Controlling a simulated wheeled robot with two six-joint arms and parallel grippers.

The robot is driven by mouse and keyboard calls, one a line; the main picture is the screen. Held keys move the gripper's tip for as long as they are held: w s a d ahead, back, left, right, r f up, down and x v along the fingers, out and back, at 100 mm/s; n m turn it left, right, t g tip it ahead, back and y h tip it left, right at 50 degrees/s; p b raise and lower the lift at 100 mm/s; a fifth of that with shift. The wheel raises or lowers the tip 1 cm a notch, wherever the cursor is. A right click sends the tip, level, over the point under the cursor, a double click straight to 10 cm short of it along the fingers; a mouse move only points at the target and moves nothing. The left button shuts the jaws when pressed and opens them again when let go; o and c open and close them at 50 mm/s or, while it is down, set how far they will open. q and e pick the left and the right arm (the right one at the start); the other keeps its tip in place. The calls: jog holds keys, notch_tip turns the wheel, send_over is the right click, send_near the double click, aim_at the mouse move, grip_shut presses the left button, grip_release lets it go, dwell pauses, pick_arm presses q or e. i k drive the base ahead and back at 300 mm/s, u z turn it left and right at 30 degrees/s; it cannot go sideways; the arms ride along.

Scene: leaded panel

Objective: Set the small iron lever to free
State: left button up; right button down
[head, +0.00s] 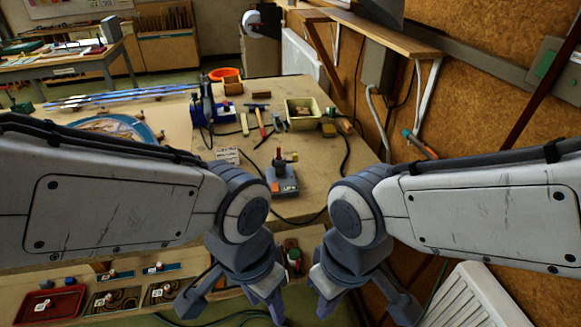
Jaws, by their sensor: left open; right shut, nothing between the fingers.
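I cannot make out for sure which part is the small iron lever. Small fittings with white tags and dark knobs sit along the low front shelf, on a blue strip (113,275) and a second blue strip (160,268). A grey block with an upright dark-and-red handle (283,182) stands on the table's near part. My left gripper (232,306) is open and points down in front of the table, right of the shelf fittings. Neither touches any fitting that I can see.
The workbench (330,172) holds a cream bin (302,113), a blue tool stand (211,108), hand tools and a round glass panel (122,127). A red tray (45,305) lies at front left. A black cable crosses the bench. A white radiator (480,300) stands at lower right.

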aim_at(295, 157)
jog(key=u, duration=0.4)
jog(key=k, duration=0.55)
jog(key=u, duration=0.9)
jog(key=i, duration=0.95)
jog(key=z, duration=0.6)
jog(key=i, duration=0.85)
jog(key=z, duration=1.1)
jog(key=i, duration=0.3)
jog(key=z, duration=0.2)
